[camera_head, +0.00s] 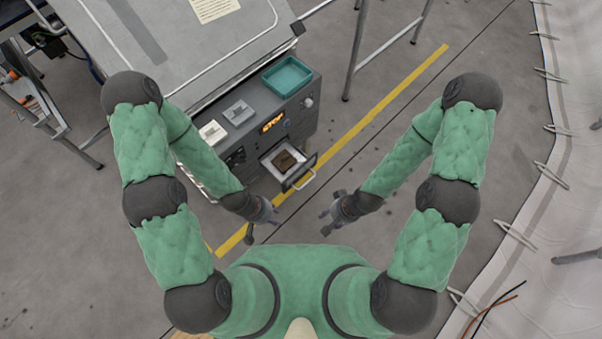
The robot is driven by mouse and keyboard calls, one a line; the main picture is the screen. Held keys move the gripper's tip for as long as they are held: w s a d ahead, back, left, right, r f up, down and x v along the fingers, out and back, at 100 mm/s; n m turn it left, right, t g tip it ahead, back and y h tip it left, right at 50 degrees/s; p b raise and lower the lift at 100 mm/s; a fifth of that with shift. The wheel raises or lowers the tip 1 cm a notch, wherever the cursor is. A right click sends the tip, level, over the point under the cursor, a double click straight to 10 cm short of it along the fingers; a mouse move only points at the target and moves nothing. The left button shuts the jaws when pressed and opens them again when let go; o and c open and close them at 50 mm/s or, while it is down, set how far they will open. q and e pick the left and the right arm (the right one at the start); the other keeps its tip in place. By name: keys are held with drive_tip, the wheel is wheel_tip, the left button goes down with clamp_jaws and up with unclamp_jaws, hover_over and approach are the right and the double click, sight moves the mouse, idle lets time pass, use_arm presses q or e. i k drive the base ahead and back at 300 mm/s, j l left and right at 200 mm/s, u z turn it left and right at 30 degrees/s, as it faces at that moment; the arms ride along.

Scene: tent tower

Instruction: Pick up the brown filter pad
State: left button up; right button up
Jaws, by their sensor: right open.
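The brown filter pad (285,160) lies in a white-lined open drawer (299,181) at the front of a grey machine. The drawer has a bar handle on its near side. My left gripper (264,228) is below and left of the drawer in the picture, apart from it. Its fingers look spread, with nothing between them. My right gripper (326,220) is below and right of the drawer, open and empty. Neither gripper touches the pad.
The grey machine (313,120) carries a teal tray (288,75), a grey block (238,112) and a white block (212,132) on top. A large grey cabinet (190,45) stands behind it. Floor right of the drawer is mostly clear, with a yellow line (400,92).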

sight(283, 161)
drive_tip(key=u, duration=0.45)
drive_tip(key=l+u, duration=0.15)
drive_tip(key=u, duration=0.8)
drive_tip(key=l+u, duration=0.1)
drive_tip(key=u, duration=0.85)
drive_tip(key=k+l+u, duration=0.2)
drive_tip(key=k+l, duration=0.7)
drive_tip(key=k, duration=0.05)
